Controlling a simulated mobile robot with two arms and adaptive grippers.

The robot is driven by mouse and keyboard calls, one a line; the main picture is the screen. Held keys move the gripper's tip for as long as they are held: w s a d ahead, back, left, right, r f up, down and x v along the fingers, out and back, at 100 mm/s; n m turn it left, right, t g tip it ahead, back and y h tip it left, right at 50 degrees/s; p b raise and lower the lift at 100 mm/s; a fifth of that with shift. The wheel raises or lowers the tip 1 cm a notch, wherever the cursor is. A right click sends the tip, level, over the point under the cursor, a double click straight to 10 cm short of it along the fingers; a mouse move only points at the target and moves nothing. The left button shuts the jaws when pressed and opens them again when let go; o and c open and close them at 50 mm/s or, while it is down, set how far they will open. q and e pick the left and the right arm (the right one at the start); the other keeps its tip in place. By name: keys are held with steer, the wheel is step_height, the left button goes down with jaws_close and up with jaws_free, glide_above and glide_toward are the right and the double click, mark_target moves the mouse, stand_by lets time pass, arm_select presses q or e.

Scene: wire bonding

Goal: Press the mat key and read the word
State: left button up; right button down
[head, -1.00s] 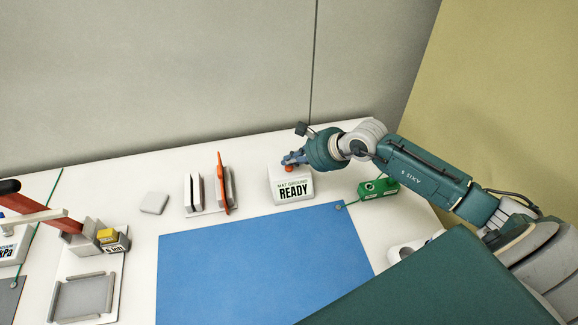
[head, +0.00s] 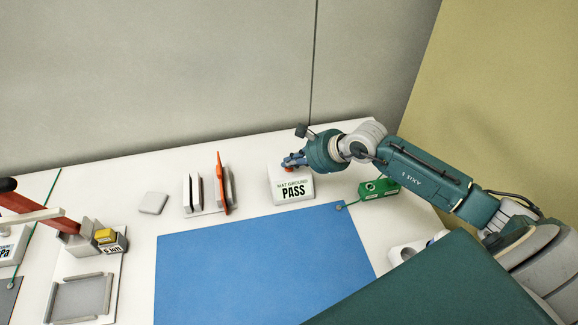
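The mat ground tester (head: 292,190) is a white box at the back of the bench, behind the blue mat (head: 250,265). Its front reads "MAT GROUND" with the word "PASS" below. A red key (head: 288,169) sits on its top. My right gripper (head: 288,162) is at the key from above, its blue-grey fingers touching or almost touching it and partly hiding it. The fingers look close together, but their gap is too small to judge. My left gripper is not in view.
A green box (head: 379,189) with a cord to the mat stands right of the tester. A rack with an orange tool (head: 221,185) and a pale block (head: 153,203) stand left. A red-handled device (head: 40,215) and a grey tray (head: 82,298) are at far left.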

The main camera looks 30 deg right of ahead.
mark_target(291, 169)
steer(key=shift+r+p, duration=0.4)
steer(key=shift+r, duration=0.45)
steer(key=shift+r+p, duration=1.3)
steer(key=shift+r, duration=1.25)
